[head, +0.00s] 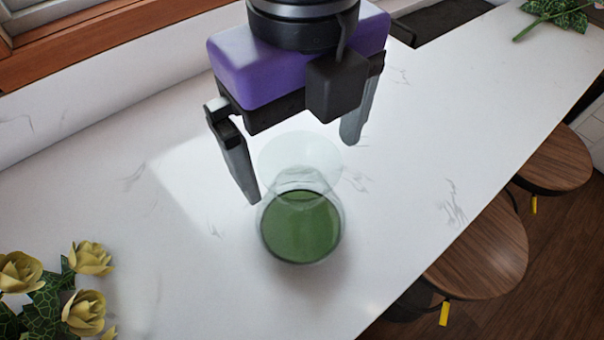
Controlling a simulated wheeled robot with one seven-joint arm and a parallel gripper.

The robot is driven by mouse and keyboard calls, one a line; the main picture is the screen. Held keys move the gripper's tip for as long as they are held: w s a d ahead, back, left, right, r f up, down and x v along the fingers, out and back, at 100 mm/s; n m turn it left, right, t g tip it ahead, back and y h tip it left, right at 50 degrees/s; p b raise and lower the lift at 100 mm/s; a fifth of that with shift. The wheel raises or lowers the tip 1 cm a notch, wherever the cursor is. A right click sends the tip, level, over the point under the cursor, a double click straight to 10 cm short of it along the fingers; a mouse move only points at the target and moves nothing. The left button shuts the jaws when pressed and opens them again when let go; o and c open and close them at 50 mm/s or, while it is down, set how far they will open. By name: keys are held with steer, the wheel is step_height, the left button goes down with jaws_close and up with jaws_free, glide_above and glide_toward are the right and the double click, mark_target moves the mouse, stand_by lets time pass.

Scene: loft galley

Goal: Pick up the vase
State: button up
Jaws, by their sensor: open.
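The vase (300,228) is clear glass with a green lower part and a flared clear rim. It stands upright on the white marble counter (420,130). My gripper (304,168) is above the counter, with its purple body over the far side of the vase. Its two grey fingers are spread wide and point down. The left fingertip is close to the vase's left side in the picture, and the right fingertip is beyond the rim to the upper right. Nothing is held between them. I cannot tell whether a finger touches the glass.
Yellow flowers with green leaves (75,290) are at the lower left. A green leafy plant (562,14) lies at the upper right. Wooden stools (482,250) stand beyond the counter's right edge. A wooden window frame (100,35) runs along the upper left. The counter around the vase is clear.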

mark_target(302, 209)
steer(key=shift+s+a+f+p, duration=0.1)
steer(key=shift+f+p, duration=0.35)
steer(key=shift+f, duration=1)
steer(key=shift+s+a+f+p, duration=0.1)
steer(key=shift+f+p, duration=0.35)
steer(key=shift+f, duration=1)
steer(key=shift+c, duration=0.2)
steer(key=c, duration=2.1)
steer(key=shift+r, duration=0.2)
